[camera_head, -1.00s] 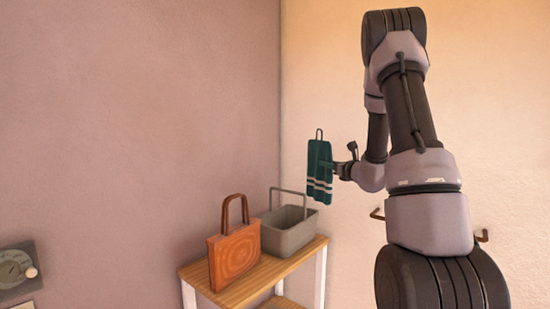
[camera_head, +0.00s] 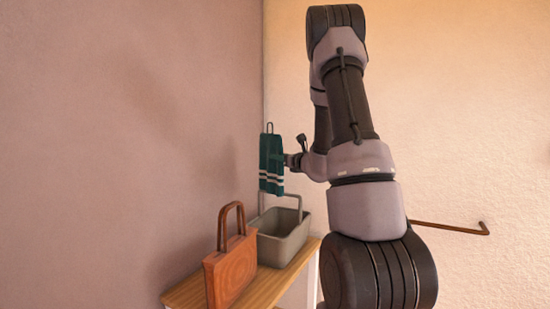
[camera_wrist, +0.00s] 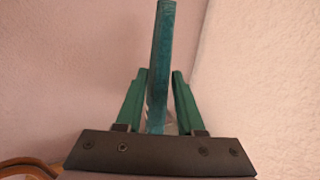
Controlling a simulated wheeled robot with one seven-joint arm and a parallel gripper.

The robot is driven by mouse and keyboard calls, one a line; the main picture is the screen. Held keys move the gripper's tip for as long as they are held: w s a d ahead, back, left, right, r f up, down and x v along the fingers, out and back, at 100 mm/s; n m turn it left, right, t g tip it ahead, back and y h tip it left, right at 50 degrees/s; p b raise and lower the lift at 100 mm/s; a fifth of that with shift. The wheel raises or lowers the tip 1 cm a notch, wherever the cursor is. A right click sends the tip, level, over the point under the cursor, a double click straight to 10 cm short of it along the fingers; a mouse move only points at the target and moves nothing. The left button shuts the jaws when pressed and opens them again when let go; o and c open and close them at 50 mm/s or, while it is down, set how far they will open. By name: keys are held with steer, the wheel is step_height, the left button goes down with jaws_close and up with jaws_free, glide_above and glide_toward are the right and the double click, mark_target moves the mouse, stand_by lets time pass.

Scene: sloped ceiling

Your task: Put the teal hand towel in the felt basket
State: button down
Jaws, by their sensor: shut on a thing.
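The teal hand towel (camera_head: 271,160) with pale stripes and a hanging loop on top is held up in the head view. My gripper (camera_head: 286,160) is shut on it. In the wrist view the towel (camera_wrist: 160,65) stands edge-on between the fingers of my gripper (camera_wrist: 157,105). The grey felt basket (camera_head: 284,246) with an upright handle stands on a wooden shelf top. The towel hangs above the basket's far side in the picture, its lower edge near the top of the handle. I cannot tell whether it is directly over the opening.
An orange bag (camera_head: 230,270) with a brown handle stands left of the basket on the wooden shelf (camera_head: 190,291). Walls meet in a corner just behind. A brown rail (camera_head: 455,229) is on the right wall. A curved brown handle shows low in the wrist view (camera_wrist: 25,163).

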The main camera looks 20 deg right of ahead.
step_height(320, 180, down, 23)
stand_by(1.9)
steer(key=shift+f, duration=0.1)
steer(key=shift+c, duration=2.2)
jaws_free()
steer(key=s+d, duration=0.1)
steer(key=s, duration=0.9)
steer(key=shift+s+d, duration=0.35)
steer(key=shift+d, duration=0.05)
